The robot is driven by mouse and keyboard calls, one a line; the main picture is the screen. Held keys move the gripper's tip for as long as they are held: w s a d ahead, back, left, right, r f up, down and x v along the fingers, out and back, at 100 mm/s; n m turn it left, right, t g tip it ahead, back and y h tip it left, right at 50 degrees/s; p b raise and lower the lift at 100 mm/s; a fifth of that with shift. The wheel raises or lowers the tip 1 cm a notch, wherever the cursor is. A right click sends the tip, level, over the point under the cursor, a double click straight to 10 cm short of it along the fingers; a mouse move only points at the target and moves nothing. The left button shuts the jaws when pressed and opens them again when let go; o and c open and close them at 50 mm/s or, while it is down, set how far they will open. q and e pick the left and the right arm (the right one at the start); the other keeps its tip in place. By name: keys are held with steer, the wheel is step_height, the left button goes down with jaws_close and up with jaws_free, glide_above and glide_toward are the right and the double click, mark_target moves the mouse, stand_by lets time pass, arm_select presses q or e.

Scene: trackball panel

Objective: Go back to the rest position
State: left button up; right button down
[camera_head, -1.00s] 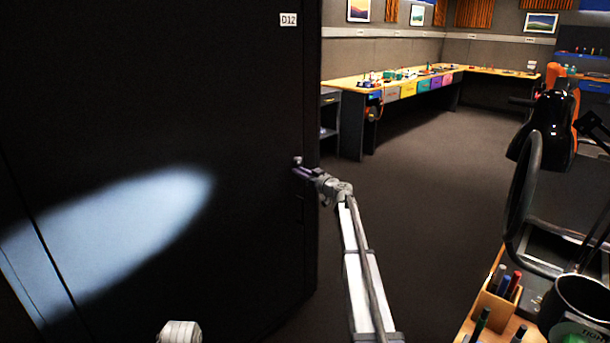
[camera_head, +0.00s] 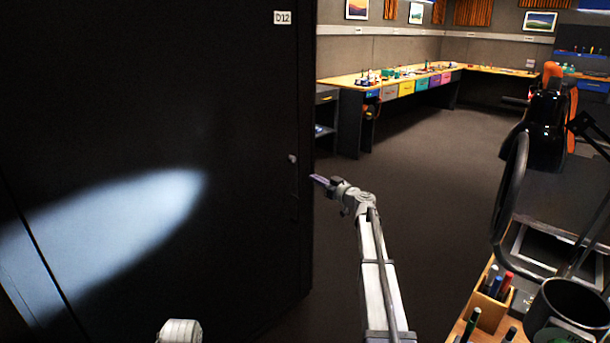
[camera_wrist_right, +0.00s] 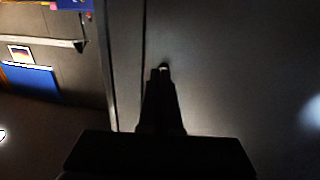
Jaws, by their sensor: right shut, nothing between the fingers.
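My right gripper (camera_head: 318,180) is shut and empty, raised in the air just right of the edge of the dark cabinet (camera_head: 180,120). In the right wrist view, its dark fingers (camera_wrist_right: 161,72) lie close together in front of a grey panel surface. A small round knob (camera_head: 292,158) on the cabinet is a little above and left of the fingertips in the head view, apart from them. My left gripper does not show; only a pale rounded piece that seems to be part of my left arm shows at the bottom edge.
A desk at the lower right holds a pen box (camera_head: 492,292) and a dark mug (camera_head: 570,305). A black and orange chair (camera_head: 548,120) stands at the right. A long workbench (camera_head: 345,82) with coloured drawers runs along the back. The dark floor (camera_head: 435,200) between is clear.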

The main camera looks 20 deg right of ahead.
steer(key=v, duration=0.3)
steer(key=shift+d, duration=0.15)
